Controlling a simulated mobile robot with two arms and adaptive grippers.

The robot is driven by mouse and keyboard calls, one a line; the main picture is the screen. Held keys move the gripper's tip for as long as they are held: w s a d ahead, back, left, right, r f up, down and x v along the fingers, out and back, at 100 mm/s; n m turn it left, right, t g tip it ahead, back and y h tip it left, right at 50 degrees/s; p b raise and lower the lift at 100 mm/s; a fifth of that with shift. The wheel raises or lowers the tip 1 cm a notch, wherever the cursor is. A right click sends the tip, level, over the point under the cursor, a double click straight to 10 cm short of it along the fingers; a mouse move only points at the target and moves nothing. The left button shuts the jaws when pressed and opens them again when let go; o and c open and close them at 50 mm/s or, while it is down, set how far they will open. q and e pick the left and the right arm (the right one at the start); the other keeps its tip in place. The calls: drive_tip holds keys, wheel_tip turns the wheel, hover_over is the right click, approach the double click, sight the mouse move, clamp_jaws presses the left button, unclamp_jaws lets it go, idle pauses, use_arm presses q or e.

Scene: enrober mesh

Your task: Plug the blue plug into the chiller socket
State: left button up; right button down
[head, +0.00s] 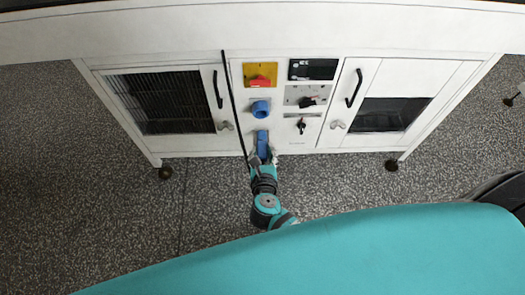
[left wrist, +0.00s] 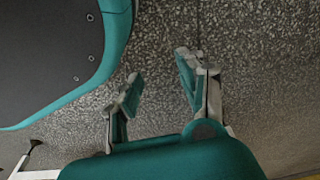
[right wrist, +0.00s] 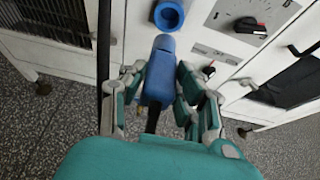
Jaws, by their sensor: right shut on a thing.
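The blue plug (head: 262,141) is between the fingers of my right gripper (head: 263,158), which is shut on it. In the right wrist view the plug (right wrist: 159,75) stands between the fingers of the gripper (right wrist: 162,83), its round end pointing at the cabinet and a dark cable at its rear. The blue chiller socket (head: 260,109) is on the white panel just above the plug. It also shows in the right wrist view (right wrist: 168,15), with a visible gap between it and the plug. My left gripper (left wrist: 160,85) is open and empty over the speckled floor, out of the head view.
The white cabinet (head: 350,146) carries a red switch on a yellow plate (head: 261,75), a dark display (head: 313,69) and black knobs (head: 306,101). A black cable (head: 234,100) hangs left of the socket. Handled doors flank the panel.

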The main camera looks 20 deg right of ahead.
sight(262, 139)
drive_tip(key=shift+w+r, duration=0.1)
drive_tip(key=shift+w+d, duration=0.2)
drive_tip(key=shift+w, duration=0.4)
drive_tip(key=shift+w+d, duration=0.15)
drive_tip(key=shift+w, duration=0.4)
drive_tip(key=shift+w+d+b, duration=0.25)
drive_tip(key=shift+w+b, duration=0.05)
drive_tip(key=shift+w, duration=0.5)
drive_tip(key=shift+w+d+b, duration=0.2)
drive_tip(key=shift+w+b, duration=0.05)
drive_tip(key=shift+w, duration=0.55)
use_arm(q)
drive_tip(key=w+r, duration=0.2)
drive_tip(key=r, duration=0.1)
drive_tip(key=shift+w+d, duration=0.15)
drive_tip(key=shift+w, duration=0.15)
drive_tip(key=shift+s+f+p, duration=0.35)
drive_tip(key=shift+s+f, duration=0.5)
drive_tip(key=shift+f, duration=0.1)
drive_tip(key=shift+w+r, duration=0.1)
drive_tip(key=shift+w, duration=0.1)
